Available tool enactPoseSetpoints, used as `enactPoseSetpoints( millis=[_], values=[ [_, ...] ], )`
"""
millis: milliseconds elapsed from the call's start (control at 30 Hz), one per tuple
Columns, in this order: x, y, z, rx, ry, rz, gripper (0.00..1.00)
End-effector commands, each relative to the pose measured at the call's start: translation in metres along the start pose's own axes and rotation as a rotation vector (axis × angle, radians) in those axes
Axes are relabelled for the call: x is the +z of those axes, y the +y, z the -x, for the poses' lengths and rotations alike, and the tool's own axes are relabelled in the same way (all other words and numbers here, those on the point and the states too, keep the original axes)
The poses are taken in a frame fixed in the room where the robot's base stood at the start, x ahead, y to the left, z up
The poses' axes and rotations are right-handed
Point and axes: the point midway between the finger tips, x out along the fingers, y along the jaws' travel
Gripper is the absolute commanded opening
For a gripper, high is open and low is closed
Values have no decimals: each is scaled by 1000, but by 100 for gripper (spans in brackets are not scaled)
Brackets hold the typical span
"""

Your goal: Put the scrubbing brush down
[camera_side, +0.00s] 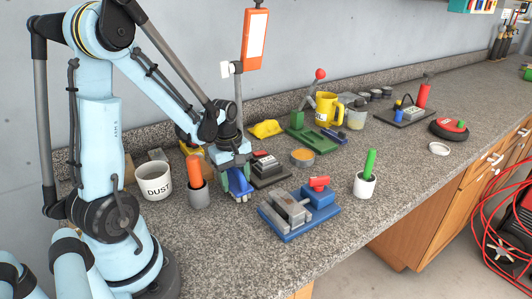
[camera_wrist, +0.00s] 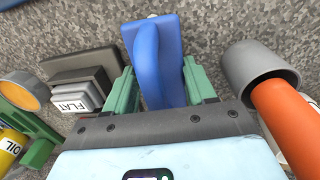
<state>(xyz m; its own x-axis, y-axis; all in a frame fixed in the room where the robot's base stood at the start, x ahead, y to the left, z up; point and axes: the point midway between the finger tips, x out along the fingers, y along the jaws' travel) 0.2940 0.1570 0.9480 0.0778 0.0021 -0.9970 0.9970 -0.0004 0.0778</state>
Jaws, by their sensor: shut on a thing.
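My gripper (camera_side: 238,181) points down over the granite counter and is shut on the blue scrubbing brush (camera_side: 240,196). In the wrist view the brush (camera_wrist: 168,45) sits between the two green fingers of my gripper (camera_wrist: 160,68), its rounded blue body reaching past the fingertips. Its bristles are hidden. The brush is low, close to the counter top (camera_side: 225,245); I cannot tell whether it touches.
A grey cup (camera_side: 199,197) with an orange-handled tool (camera_side: 194,170) stands close left of my gripper. Stacked "FLAT" blocks (camera_wrist: 77,98) are close on the other side. A blue vise (camera_side: 300,212) stands in front right, and a white "DUST" pot (camera_side: 154,182) at left.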

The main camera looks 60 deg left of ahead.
Motion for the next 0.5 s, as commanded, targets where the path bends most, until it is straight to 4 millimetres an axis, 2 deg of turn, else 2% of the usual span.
enactPoseSetpoints(
  millis=[400, 433, 500],
  values=[
    [0, 0, -4, 0, 0, 0, 17],
    [0, 0, -4, 0, 0, 0, 60],
    [0, 0, -4, 0, 0, 0, 70]
  ],
)
